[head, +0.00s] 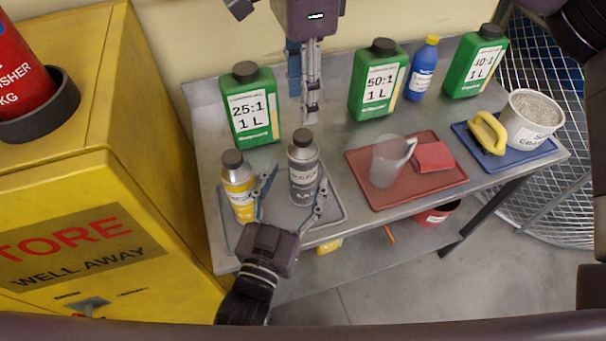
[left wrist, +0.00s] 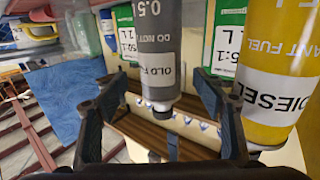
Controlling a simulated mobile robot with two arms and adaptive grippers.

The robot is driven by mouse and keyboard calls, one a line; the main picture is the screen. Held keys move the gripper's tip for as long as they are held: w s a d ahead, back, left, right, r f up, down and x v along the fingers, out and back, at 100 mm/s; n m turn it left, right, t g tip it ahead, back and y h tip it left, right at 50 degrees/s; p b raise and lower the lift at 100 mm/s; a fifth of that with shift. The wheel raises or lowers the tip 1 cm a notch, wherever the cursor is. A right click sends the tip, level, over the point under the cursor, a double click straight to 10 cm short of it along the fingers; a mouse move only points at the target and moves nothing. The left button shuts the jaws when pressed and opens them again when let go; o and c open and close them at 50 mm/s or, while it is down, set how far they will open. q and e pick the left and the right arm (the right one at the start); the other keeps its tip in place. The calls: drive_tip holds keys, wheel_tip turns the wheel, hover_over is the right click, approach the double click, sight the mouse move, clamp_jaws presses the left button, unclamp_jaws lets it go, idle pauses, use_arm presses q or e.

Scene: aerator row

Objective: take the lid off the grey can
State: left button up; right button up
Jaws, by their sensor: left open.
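The grey can (head: 303,185) stands upright on a grey tray at the left of the table, with its dark lid (head: 302,137) on top. It also shows in the left wrist view (left wrist: 160,50), between the fingers. My left gripper (head: 297,182) is open, with one finger on each side of the can. In the left wrist view there are gaps between the fingers (left wrist: 160,105) and the can. My right gripper (head: 311,112) hangs above the table behind the can, apart from it. Its fingers are seen edge-on, so their opening is unclear.
A yellow can (head: 238,189) stands close left of the grey can on the tray (head: 335,222). Green bottles (head: 252,110) stand behind. A red tray (head: 440,190) with a clear jug (head: 385,165) lies to the right. A yellow cabinet (head: 150,160) borders the table's left side.

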sight(298, 174)
use_arm(q)
drive_tip(key=x, duration=0.3)
drive_tip(key=shift+f, duration=0.1)
use_arm(e)
drive_tip(key=shift+w+d+f, duration=0.15)
drive_tip(key=shift+w+f, duration=0.05)
drive_tip(key=shift+w, duration=0.25)
use_arm(q)
drive_tip(key=shift+w+d, duration=0.1)
drive_tip(key=shift+w, duration=0.35)
use_arm(e)
drive_tip(key=shift+s+r, duration=0.1)
drive_tip(key=shift+s, duration=0.15)
use_arm(q)
drive_tip(key=shift+w, duration=0.1)
drive_tip(key=shift+c, duration=0.3)
